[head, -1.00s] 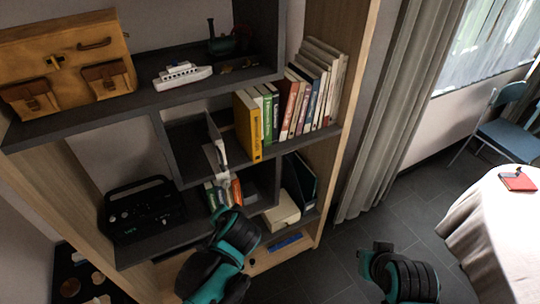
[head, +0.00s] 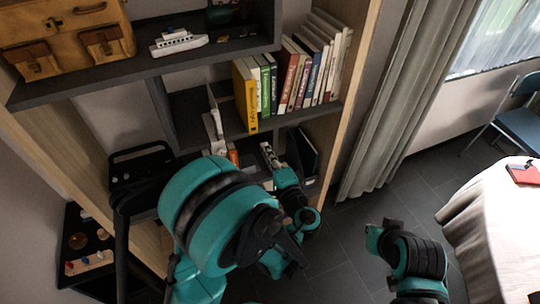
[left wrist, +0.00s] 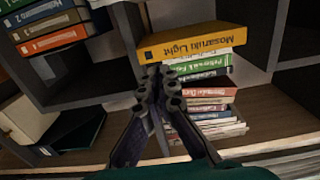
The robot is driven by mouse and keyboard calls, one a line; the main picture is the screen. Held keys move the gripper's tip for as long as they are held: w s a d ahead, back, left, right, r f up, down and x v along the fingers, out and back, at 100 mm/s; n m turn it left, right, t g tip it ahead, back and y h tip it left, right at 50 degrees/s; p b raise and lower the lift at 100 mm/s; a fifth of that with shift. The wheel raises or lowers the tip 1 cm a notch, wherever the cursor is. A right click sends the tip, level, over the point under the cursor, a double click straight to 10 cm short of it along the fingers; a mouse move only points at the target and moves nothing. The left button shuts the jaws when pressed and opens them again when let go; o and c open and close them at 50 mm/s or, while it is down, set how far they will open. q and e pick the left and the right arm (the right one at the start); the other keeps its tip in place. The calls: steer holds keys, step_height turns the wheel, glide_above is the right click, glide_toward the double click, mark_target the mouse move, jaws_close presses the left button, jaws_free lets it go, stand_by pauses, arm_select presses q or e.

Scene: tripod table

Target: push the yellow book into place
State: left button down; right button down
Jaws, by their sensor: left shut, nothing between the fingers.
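The yellow book (head: 245,97) stands upright at the left end of a row of books on the middle shelf. It also shows in the left wrist view (left wrist: 190,42), turned sideways there, with its spine standing out past the neighbouring spines. My left gripper (head: 267,153) is shut and empty, in front of the shelf and below the yellow book. In the left wrist view its fingertips (left wrist: 170,82) are together, overlapping the picture of the other spines; I cannot tell the exact gap. My right gripper does not show; only part of that arm does.
The other books (head: 300,80) stand right of the yellow one. A dark shelf board (head: 290,120) runs under them. A white figure (head: 213,125) stands left of the yellow book. A black radio (head: 140,168) is lower left. A round table (head: 490,215) stands right.

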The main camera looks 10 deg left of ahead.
mark_target(252, 124)
arm_select(q)
steer(key=b+x, duration=0.1)
steer(key=x, duration=0.8)
steer(key=shift+w+a, duration=0.1)
steer(key=shift+w, duration=0.05)
steer(key=b+x, duration=0.1)
steer(key=x, duration=0.4)
steer(key=shift+w+a, duration=0.25)
steer(key=shift+w, duration=0.1)
steer(key=shift+s+d+f, duration=0.1)
steer(key=shift+s, duration=0.05)
